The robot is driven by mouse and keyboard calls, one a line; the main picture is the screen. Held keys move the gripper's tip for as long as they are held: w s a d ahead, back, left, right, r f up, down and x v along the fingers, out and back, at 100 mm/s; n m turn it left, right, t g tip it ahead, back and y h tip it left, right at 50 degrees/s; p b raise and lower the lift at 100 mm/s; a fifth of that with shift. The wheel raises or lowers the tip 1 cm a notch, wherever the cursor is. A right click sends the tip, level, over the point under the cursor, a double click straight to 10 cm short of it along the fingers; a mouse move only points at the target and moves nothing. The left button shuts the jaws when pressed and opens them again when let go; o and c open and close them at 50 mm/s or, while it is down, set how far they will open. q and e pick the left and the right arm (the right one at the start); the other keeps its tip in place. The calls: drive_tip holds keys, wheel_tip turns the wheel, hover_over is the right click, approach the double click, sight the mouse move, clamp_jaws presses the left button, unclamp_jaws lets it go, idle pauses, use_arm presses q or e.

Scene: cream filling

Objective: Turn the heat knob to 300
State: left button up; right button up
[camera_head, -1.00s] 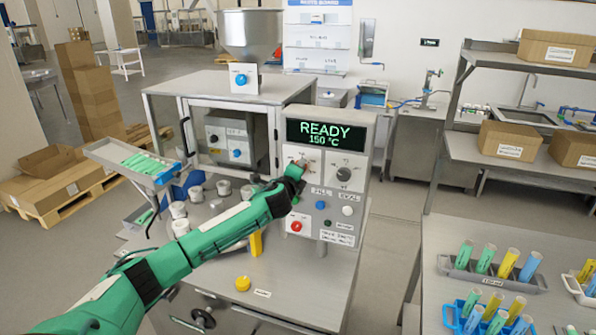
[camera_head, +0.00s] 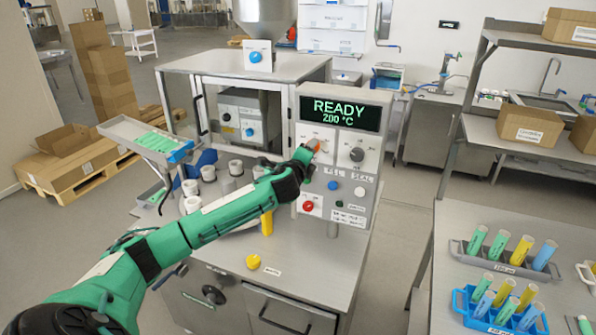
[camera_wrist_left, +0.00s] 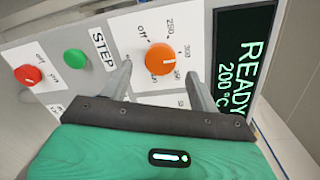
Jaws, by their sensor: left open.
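The heat knob (camera_wrist_left: 160,58) is orange with a white pointer line, on a white dial plate marked with numbers such as 250 and 300. In the head view the knob (camera_head: 317,146) is partly hidden behind my left gripper (camera_head: 306,155). The display (camera_head: 340,113) reads READY, 200 °C; it shows sideways in the left wrist view (camera_wrist_left: 240,62). In the left wrist view my left gripper (camera_wrist_left: 160,74) is open, with one finger on each side of the knob's lower edge. I cannot tell whether the fingers touch it. My right gripper is not in view.
A second, dark knob (camera_head: 357,155) sits right of the heat knob. Red (camera_head: 308,206), blue (camera_head: 333,185) and white (camera_head: 359,191) buttons lie below. White cups (camera_head: 208,172) stand left of the panel. A rack of tubes (camera_head: 505,258) is on the right table.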

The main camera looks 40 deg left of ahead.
use_arm(q)
drive_tip(key=b+v, duration=0.4)
drive_tip(key=v, duration=0.6)
drive_tip(key=shift+s, duration=0.25)
